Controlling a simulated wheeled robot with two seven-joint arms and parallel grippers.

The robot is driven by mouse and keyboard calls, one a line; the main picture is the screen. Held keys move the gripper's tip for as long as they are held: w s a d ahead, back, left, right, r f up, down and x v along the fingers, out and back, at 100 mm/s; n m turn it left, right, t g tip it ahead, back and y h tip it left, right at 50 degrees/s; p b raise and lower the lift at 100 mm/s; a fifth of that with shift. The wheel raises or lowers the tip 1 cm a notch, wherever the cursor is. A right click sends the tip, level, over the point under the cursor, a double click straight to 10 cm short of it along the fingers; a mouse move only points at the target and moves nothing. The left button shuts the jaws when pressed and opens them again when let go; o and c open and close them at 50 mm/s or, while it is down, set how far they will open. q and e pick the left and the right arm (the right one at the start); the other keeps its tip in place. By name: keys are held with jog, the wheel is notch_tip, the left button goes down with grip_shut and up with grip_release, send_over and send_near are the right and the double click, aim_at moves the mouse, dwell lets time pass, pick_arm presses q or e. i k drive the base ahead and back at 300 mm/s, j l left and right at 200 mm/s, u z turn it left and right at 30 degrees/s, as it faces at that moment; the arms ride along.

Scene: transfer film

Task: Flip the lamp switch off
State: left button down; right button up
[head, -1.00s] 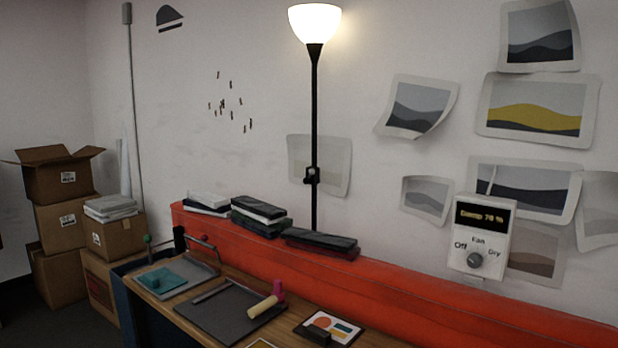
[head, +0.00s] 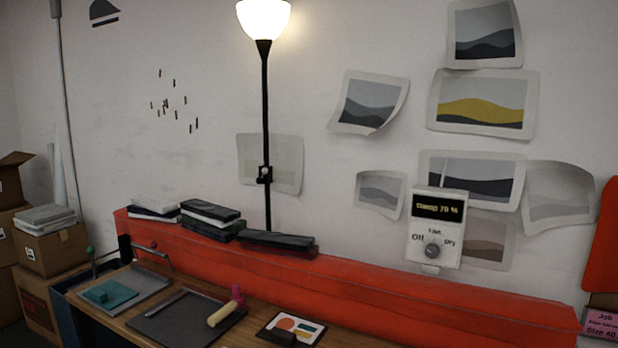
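A tall black floor lamp (head: 266,120) with a glowing white bowl shade (head: 263,18) stands against the back wall, behind the red surface. The lamp is lit. A small switch box (head: 265,175) sits on its pole below the middle, in front of a pale print; its exact lever position is too small to tell. Neither of my grippers shows in the head view.
A red padded ledge (head: 360,289) runs along the wall, with dark stacks (head: 211,218) on it. A wooden bench (head: 182,331) in front holds a dark board (head: 180,318), a roller (head: 224,312) and a print.

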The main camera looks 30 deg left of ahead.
aim_at(261, 180)
jog(key=k+j+z, duration=0.1)
jog(key=j, duration=0.3)
jog(key=j+z, duration=0.15)
jog(key=j, duration=0.25)
jog(key=k+j+z, duration=0.1)
jog(key=j, duration=0.25)
jog(key=k+j+z, duration=0.1)
jog(key=j, duration=0.3)
jog(key=k+j+z, duration=0.15)
jog(key=k+j, duration=0.1)
jog(key=j, duration=0.2)
jog(key=k+j, duration=0.15)
jog(key=j, duration=0.15)
jog(key=k+j, duration=0.1)
jog(key=j, duration=0.2)
